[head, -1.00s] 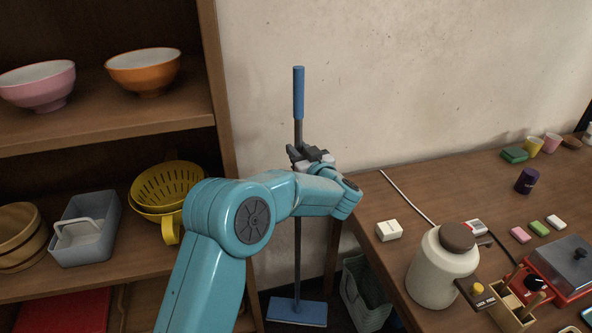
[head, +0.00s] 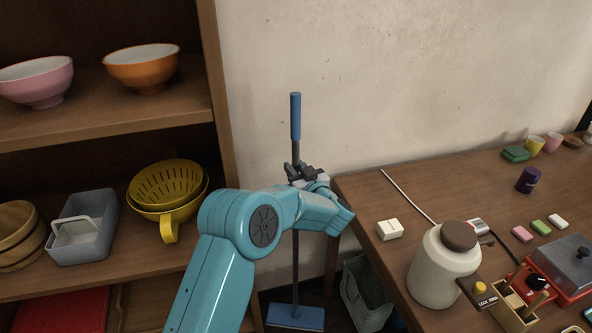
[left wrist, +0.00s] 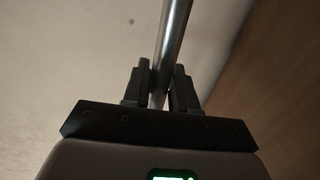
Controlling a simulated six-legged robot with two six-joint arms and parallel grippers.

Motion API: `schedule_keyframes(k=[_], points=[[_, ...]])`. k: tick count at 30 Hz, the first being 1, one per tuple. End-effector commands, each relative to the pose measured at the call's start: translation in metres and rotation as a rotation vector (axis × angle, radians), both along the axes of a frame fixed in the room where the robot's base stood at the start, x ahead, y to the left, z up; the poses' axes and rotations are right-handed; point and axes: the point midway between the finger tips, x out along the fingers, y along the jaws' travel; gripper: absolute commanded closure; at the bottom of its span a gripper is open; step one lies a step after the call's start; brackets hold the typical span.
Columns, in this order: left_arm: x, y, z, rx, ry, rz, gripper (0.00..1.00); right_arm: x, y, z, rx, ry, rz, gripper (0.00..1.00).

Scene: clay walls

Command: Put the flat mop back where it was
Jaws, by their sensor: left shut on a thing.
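The flat mop has a blue grip (head: 295,117) at its top, a dark thin pole and a flat blue head (head: 296,316) near the floor. It stands upright in the gap between the shelf and the table, in front of the wall. My left gripper (head: 298,172) is shut on the pole just below the blue grip. In the left wrist view the pole (left wrist: 174,40) runs between the two dark fingers (left wrist: 162,88). Whether the mop head touches the floor is hard to tell. My right gripper is not in view.
The wooden shelf (head: 226,130) with bowls and a yellow colander (head: 168,190) stands left. The table (head: 400,190) at right holds a lidded jar (head: 440,270) and a white block (head: 390,230). A grey-green basket (head: 365,292) sits below the table's left edge, beside the mop head.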

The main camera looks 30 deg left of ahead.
Motion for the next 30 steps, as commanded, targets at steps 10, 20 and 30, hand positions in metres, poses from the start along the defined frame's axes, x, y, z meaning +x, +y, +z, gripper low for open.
schedule_keyframes(k=[10, 20, 30], points=[[0.0, -0.001, -0.002, 0.0, 0.0, -0.001, 0.63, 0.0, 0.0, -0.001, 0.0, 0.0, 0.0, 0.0], [0.0, -0.001, -0.001, 0.0, 0.0, -0.001, 0.48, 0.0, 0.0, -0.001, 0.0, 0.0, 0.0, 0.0], [-0.026, -0.048, 0.003, 0.0, 0.002, -0.007, 0.48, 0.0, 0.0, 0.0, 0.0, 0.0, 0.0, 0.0]])
